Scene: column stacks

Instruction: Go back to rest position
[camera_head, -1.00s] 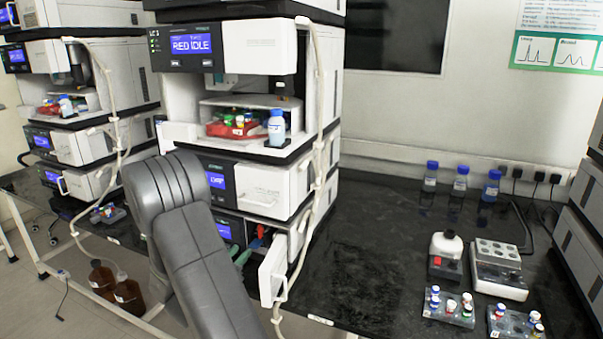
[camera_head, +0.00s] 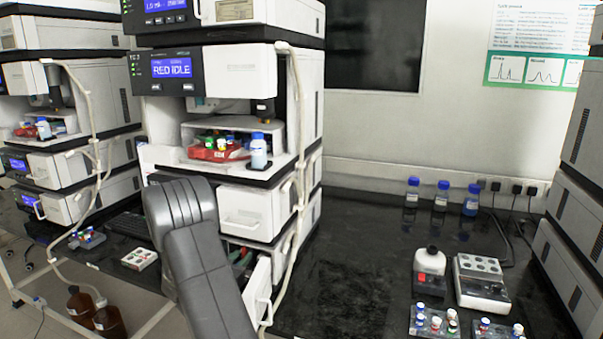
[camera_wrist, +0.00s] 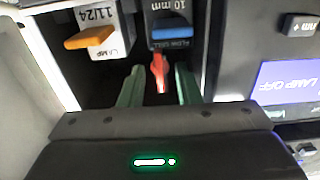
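My gripper (camera_wrist: 160,88) shows in the wrist view as two green fingers standing apart. They reach toward an open bay in the front of an instrument. A small red part (camera_wrist: 160,72) shows in the gap between the fingers, with dark space on both sides of it. In the head view my grey arm reaches into the low open bay of the middle instrument stack (camera_head: 245,208). The fingers are mostly hidden there behind the arm and the open white door (camera_head: 257,290).
In the wrist view an orange tab (camera_wrist: 90,38) and a blue tab (camera_wrist: 172,32) sit above the fingers. A pale hose (camera_head: 298,150) hangs down the stack front. Blue-capped bottles (camera_head: 441,196), a white block (camera_head: 482,280) and vial racks (camera_head: 434,321) stand on the black bench (camera_head: 350,255).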

